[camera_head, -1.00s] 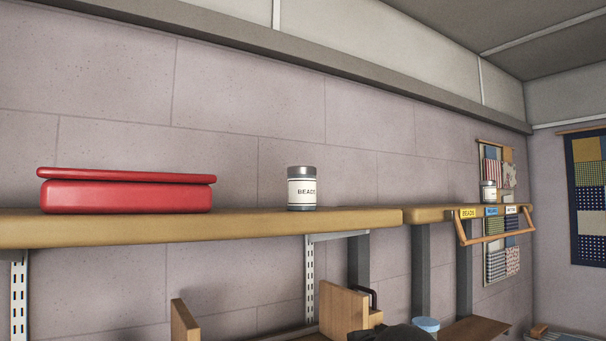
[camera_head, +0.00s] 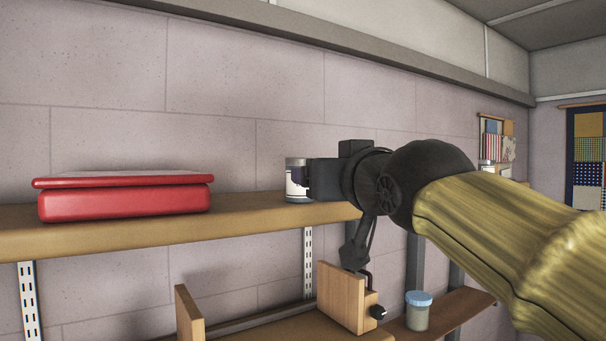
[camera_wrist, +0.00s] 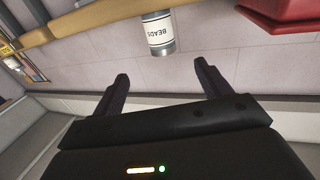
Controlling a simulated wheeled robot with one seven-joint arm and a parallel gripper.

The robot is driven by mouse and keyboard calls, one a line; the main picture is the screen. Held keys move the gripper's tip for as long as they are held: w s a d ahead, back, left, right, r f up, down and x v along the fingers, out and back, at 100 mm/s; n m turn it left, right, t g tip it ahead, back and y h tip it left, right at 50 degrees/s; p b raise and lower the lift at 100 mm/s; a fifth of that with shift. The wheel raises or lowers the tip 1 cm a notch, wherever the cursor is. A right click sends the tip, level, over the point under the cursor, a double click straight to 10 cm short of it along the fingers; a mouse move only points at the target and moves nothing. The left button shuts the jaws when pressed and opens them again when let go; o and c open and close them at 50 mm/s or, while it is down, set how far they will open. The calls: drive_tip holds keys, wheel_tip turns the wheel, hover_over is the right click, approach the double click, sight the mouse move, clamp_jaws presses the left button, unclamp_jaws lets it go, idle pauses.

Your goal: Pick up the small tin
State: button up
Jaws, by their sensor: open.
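A small tin (camera_head: 294,181) with a grey lid and white label stands upright on the wooden shelf. In the wrist view the tin (camera_wrist: 158,33) appears upside down, its label reading BEADS. My gripper (camera_head: 308,180) reaches in from the right and hides the tin's right part in the head view. In the wrist view my gripper (camera_wrist: 160,71) is open. The tin is lined up between its two fingers, just beyond the fingertips. Nothing is between the fingers.
A red box (camera_head: 125,198) lies left of the tin, with bare shelf (camera_head: 245,212) between them. A similar tin (camera_head: 486,165) on the far right shelf is mostly hidden by my arm. A wooden divider (camera_head: 340,297) and a blue-lidded jar (camera_head: 418,312) stand lower down.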

sight(295, 193)
drive_tip(key=p, duration=0.1)
drive_tip(key=w+p, duration=0.1)
drive_tip(key=p, duration=0.1)
drive_tip(key=shift+w+a+r, duration=0.25)
drive_tip(key=shift+a+r, duration=0.05)
drive_tip(key=shift+a, duration=0.05)
drive_tip(key=w+p, duration=0.1)
drive_tip(key=p, duration=0.2)
drive_tip(key=shift+a, duration=0.15)
drive_tip(key=p, duration=0.6)
drive_tip(key=shift+w, duration=0.25)
drive_tip(key=p+x, duration=0.1)
drive_tip(key=x, duration=0.1)
drive_tip(key=p+x, duration=0.2)
drive_tip(key=x, duration=0.1)
drive_tip(key=p+x, duration=0.1)
drive_tip(key=x, duration=0.1)
drive_tip(key=shift+w+f+p, duration=0.3)
drive_tip(key=shift+s, duration=0.1)
drive_tip(key=shift+a, duration=0.1)
